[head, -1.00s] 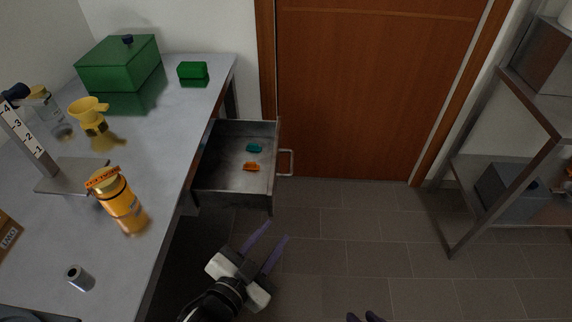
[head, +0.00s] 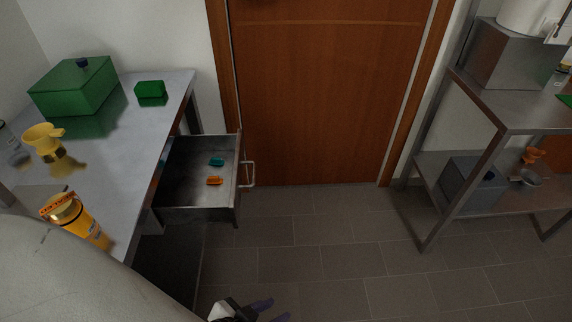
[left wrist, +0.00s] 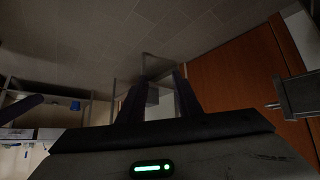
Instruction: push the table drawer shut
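The table drawer (head: 190,214) is pulled out from the right side of the table (head: 150,150). Its bar handle (head: 249,174) faces right. A teal piece (head: 217,161) and an orange piece (head: 214,181) lie inside. My left gripper (head: 274,310) is at the bottom edge of the head view, below and apart from the drawer, with its fingers spread. In the left wrist view the gripper (left wrist: 158,97) is open and empty, and the drawer front with its handle (left wrist: 272,105) shows at the right. A purple finger (left wrist: 20,106) at the left edge seems to be my right gripper's.
On the table stand a green box (head: 75,87), a small green block (head: 150,89), a yellow funnel (head: 43,140) and an orange bottle (head: 80,222). A brown door (head: 315,90) is behind the drawer. A metal shelf (head: 520,125) stands right. The floor between is clear.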

